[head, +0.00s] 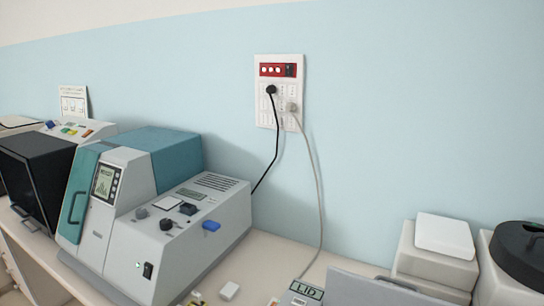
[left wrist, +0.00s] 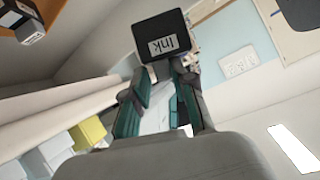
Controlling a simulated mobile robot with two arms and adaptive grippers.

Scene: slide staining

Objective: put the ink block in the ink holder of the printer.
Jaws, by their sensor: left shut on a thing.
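The ink block (left wrist: 158,30) is black with a white "Ink" label, at the top middle of the left wrist view. My left gripper (left wrist: 163,72) is shut on it and holds it in the air at the fingertips. Neither the block nor a gripper shows in the head view. A grey and teal machine (head: 215,225) with a screen, knobs and a blue tab stands on the counter at the left. I cannot tell whether it is the printer, and no ink holder is clearly visible. My right gripper is not in view.
A black box-like device (head: 38,170) stands at the far left of the counter. A wall outlet panel (head: 280,70) has two cables running down. White containers (head: 440,262) stand at the right.

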